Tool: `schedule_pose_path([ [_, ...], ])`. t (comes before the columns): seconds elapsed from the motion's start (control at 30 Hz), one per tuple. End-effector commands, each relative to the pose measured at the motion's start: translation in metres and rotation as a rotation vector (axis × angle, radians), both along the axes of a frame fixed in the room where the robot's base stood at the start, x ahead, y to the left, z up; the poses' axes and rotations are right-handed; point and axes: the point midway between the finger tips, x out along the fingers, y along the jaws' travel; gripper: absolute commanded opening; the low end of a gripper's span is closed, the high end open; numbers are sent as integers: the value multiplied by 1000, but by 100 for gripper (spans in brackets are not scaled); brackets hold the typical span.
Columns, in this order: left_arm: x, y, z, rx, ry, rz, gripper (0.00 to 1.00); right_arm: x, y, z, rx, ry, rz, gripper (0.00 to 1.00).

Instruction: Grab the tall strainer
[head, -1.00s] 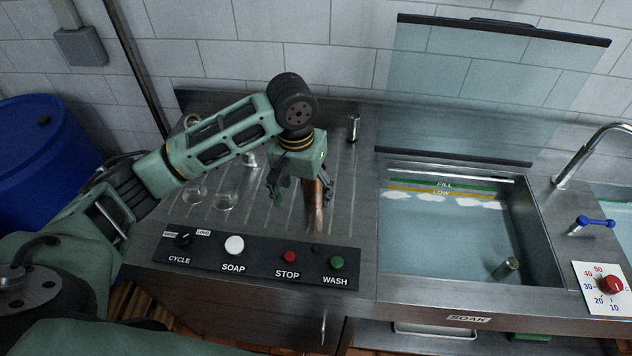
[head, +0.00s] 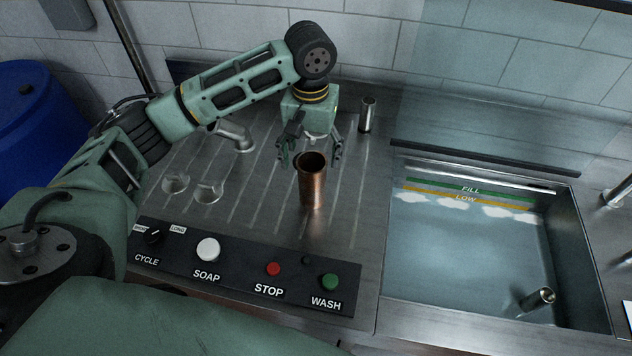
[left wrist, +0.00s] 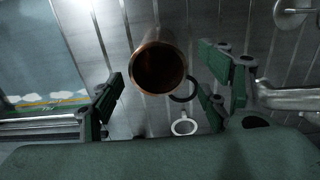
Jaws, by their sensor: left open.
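A tall copper tube (head: 313,186), open at the top, stands upright on the ridged steel drainboard (head: 255,205). It is the tallest loose vessel in view; I see no strainer holes in it. My left gripper (head: 311,152) is open and empty, at the tube's rim height in the head view, with one finger on either side of the rim. In the left wrist view the tube's dark mouth (left wrist: 160,68) lies between the spread fingertips (left wrist: 160,92), with gaps to both. Contact is not visible. My right gripper is not in view.
A small steel cylinder (head: 367,115) stands behind on the drainboard, and another (head: 537,299) leans in the water-filled soak basin (head: 470,250). Two clear glasses (head: 208,192) and a grey pipe fitting (head: 234,135) are at the left. A button panel (head: 240,270) runs along the front.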

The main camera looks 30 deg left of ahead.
Motion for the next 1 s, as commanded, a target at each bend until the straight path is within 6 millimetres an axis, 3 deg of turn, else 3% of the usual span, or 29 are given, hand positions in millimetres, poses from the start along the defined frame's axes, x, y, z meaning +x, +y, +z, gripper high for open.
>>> schedule_pose_path([
  [0.27,-1,-2,-29,2,5,-1,70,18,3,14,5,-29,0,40],
  [0.53,-2,-6,-67,1,3,0,70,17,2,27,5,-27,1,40],
  [0.83,-1,-6,-73,1,0,-1,70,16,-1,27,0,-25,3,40],
  [1.0,-1,-6,-73,1,0,-1,55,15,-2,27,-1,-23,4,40],
])
